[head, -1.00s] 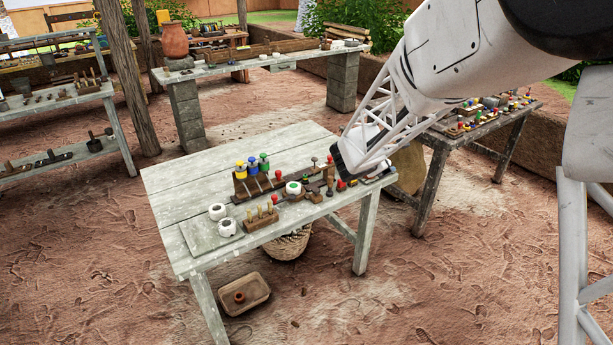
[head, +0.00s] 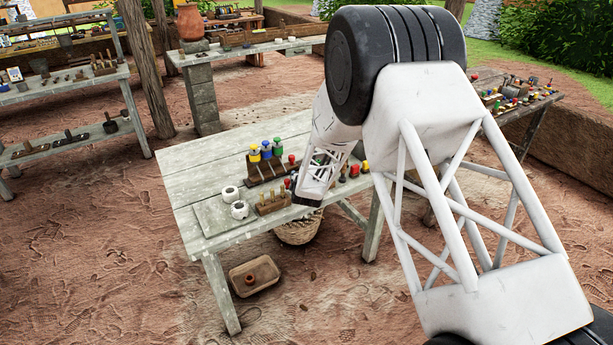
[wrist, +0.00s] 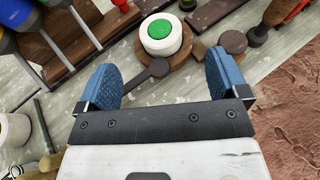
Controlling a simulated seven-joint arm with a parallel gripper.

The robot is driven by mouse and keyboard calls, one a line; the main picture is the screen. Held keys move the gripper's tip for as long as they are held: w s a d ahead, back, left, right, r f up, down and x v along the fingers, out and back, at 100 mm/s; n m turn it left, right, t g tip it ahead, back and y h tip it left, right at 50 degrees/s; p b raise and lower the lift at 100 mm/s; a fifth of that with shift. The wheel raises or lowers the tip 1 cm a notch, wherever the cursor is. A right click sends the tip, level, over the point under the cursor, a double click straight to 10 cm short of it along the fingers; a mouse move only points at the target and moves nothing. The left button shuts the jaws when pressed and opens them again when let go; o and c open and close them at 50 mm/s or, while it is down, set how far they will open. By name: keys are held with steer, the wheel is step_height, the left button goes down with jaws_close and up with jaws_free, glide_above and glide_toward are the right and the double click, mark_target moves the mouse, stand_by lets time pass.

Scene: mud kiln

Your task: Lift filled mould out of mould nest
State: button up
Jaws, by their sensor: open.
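The filled mould (wrist: 160,35), a round white ring with a green top, sits on a round brown wooden nest (wrist: 183,57) in the wrist view. My gripper (wrist: 163,80) is open, with its blue finger pads wide apart and nothing held. The mould lies just beyond the fingertips, roughly centred between them.
A rack of yellow, blue and green tools (head: 265,167) stands left of my gripper on the table (head: 200,170). Two white pots (head: 239,209) and a pegged wooden block (head: 270,204) are nearby. A dark round piece (wrist: 233,42) lies right of the nest. The table's left is clear.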

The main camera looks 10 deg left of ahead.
steer(key=shift+a+f, duration=0.1)
steer(key=shift+f, duration=0.05)
steer(key=shift+x, duration=1.3)
steer(key=shift+w+f, duration=0.1)
steer(key=shift+w, duration=0.05)
steer(key=shift+x, duration=2.45)
steer(key=shift+f, duration=0.15)
steer(key=c, duration=1.1)
